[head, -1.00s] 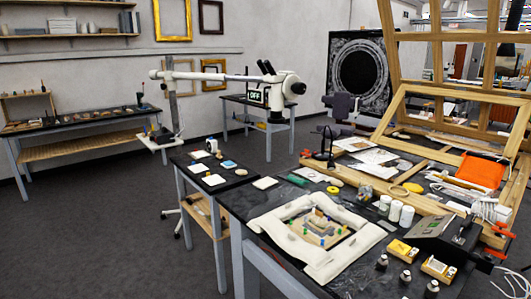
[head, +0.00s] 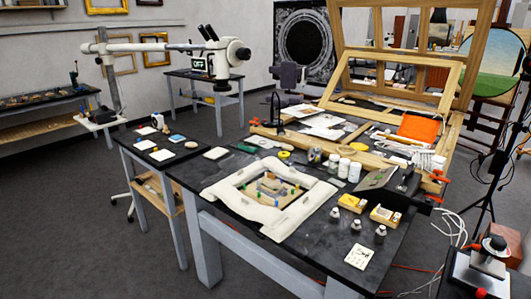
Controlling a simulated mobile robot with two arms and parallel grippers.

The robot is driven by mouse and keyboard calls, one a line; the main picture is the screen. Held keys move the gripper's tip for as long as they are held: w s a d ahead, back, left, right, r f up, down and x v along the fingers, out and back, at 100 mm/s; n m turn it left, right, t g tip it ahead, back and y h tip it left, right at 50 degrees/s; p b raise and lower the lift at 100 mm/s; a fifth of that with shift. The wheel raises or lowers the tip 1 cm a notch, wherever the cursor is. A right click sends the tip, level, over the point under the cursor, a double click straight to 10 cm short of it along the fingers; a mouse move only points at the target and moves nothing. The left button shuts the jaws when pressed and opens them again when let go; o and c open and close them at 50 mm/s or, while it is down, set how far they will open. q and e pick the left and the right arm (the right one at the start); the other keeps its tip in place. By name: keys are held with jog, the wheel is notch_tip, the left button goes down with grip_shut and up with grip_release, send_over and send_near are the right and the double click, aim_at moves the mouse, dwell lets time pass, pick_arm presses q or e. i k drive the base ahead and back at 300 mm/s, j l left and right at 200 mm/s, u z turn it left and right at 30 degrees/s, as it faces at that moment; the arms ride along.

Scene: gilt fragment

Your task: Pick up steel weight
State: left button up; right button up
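Three small grey metal pieces with dark tops, which look like steel weights, stand upright on the dark worktable (head: 310,255). The left steel weight (head: 334,213) is nearest the padded frame, the middle steel weight (head: 355,225) is by the yellow-topped wooden block, and the right steel weight (head: 380,232) is closest to the table's right side. They stand apart from each other with bare tabletop around them. Neither of my grippers shows in the head view.
A white padded frame (head: 222,182) lies left of the weights. Wooden blocks (head: 385,215) and a dark box (head: 388,183) stand behind them. A white card (head: 358,257) lies in front. A tripod (head: 487,185) and cables are at right. Floor at lower left is clear.

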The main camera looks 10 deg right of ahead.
aim_at(380, 235)
jog(key=l+z, duration=0.2)
jog(key=z, duration=1)
jog(key=i+l+z, duration=0.1)
jog(key=i+l, duration=0.1)
jog(key=l, duration=0.05)
